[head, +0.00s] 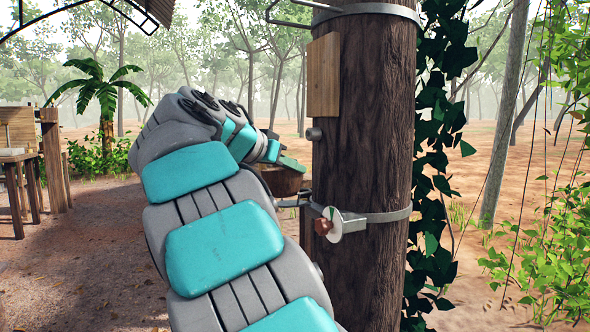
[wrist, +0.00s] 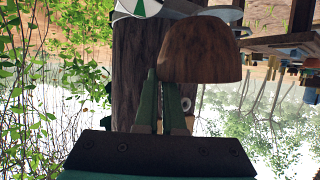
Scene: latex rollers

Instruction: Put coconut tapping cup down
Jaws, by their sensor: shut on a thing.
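The coconut tapping cup (head: 283,181) is a brown half-shell beside the left side of the trunk in the head view, partly behind my arm. In the wrist view the cup (wrist: 200,50) fills the top middle as a dark brown dome; that picture is upside down, so its flat rim side faces up. My gripper (head: 291,163) reaches its rim from above. In the wrist view the green fingers of my gripper (wrist: 158,78) are shut on the cup's rim edge. Whether its bottom touches the support below is hidden.
A dark tree trunk (head: 362,130) stands right of the cup. A metal strap (head: 389,216) around it carries a bracket (head: 293,202) just below the cup and a round disc (head: 331,225). A wooden board (head: 323,75) and metal peg (head: 313,134) are above. Ivy (head: 437,160) covers the trunk's right side.

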